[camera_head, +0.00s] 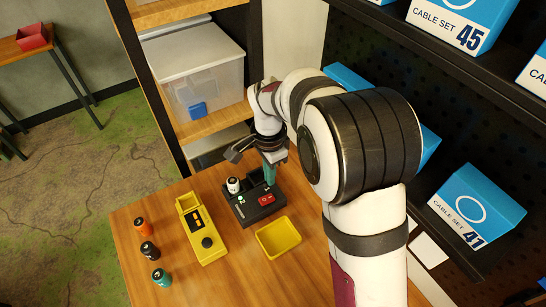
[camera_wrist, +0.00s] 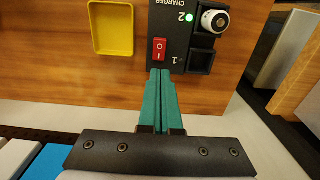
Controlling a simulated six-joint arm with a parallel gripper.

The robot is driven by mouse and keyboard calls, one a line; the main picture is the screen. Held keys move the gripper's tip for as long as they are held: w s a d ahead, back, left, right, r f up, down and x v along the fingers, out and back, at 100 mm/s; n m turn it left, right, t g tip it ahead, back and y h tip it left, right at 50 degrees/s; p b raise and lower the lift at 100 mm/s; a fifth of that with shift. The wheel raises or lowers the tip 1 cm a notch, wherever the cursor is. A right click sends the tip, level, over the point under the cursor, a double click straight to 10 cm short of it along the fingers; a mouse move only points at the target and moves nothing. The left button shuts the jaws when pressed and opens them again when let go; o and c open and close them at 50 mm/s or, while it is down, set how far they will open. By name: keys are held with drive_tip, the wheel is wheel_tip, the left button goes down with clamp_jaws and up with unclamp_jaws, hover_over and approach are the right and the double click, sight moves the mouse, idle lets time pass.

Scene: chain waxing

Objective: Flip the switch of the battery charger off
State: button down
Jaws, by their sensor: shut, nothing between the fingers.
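The black battery charger (camera_head: 243,212) stands on the wooden table; it also shows in the wrist view (camera_wrist: 173,30). Its red rocker switch (camera_wrist: 160,50), marked with O and I, also shows in the head view (camera_head: 266,199). A white-topped battery (camera_wrist: 214,20) sits in the slot marked 2, beside a lit green light (camera_wrist: 189,17). The slot marked 1 (camera_wrist: 200,61) looks empty. My gripper (camera_wrist: 161,72) is shut, its teal fingertips together at the switch's near end in the wrist view. I cannot tell whether they touch it.
A yellow tray (camera_head: 278,237) lies beside the charger. A yellow tester (camera_head: 205,240) is to the left. Orange (camera_head: 140,226), black (camera_head: 149,250) and teal (camera_head: 161,277) batteries stand at the table's left. A shelf with a clear bin (camera_head: 195,75) rises behind.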

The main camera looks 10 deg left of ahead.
wheel_tip(320, 180, up, 8)
drive_tip(key=d, duration=0.1)
drive_tip(key=shift+w+f, duration=0.25)
drive_tip(key=shift+w, duration=0.2)
